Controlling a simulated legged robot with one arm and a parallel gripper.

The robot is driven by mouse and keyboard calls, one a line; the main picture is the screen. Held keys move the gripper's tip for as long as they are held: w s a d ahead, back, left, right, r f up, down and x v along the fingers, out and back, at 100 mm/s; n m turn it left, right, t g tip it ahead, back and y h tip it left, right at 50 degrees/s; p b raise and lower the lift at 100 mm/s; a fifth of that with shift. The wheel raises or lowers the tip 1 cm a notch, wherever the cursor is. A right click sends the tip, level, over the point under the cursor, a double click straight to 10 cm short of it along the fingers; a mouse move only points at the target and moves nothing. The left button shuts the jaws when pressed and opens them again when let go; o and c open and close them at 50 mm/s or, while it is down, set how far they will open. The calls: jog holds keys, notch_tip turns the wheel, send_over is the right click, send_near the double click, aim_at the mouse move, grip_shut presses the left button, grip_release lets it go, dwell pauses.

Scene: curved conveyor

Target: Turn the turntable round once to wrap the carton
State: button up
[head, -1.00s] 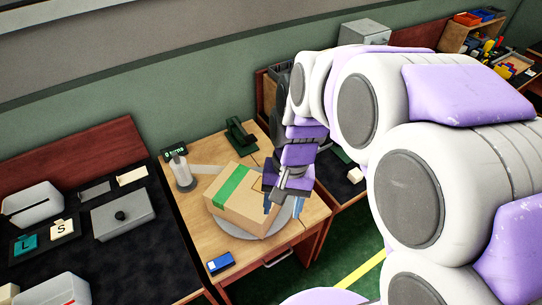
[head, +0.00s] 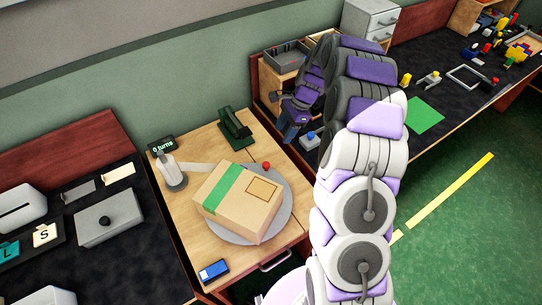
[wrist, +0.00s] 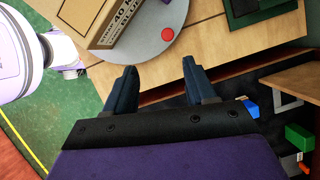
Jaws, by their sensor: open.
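The carton (head: 238,201) is a brown box with a green stripe, sitting on the round grey turntable (head: 284,218) on the wooden table. A red knob (head: 266,166) stands on the turntable's far right rim; it also shows in the wrist view (wrist: 168,35). A display (head: 163,146) behind the turntable reads "0 turns". A white film roll (head: 172,172) stands left of the carton, with a pale strip running from it toward the carton. My gripper (wrist: 159,66) is open and empty, its fingers apart and pointing toward the knob without touching it. In the head view my gripper (head: 290,132) is right of the table.
A green tool (head: 236,128) stands at the table's back and a blue box (head: 213,270) lies at its front. A dark bench (head: 125,235) with a grey box adjoins on the left. Another dark bench (head: 465,95) with small parts lies to the right.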

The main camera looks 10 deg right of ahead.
jog(key=w+f, duration=0.2)
jog(key=b, duration=0.4)
send_near(266, 164)
jog(key=shift+m, duration=0.4)
jog(key=x, duration=0.8)
jog(key=shift+a+f, duration=0.15)
jog(key=shift+f, duration=0.2)
grip_shut()
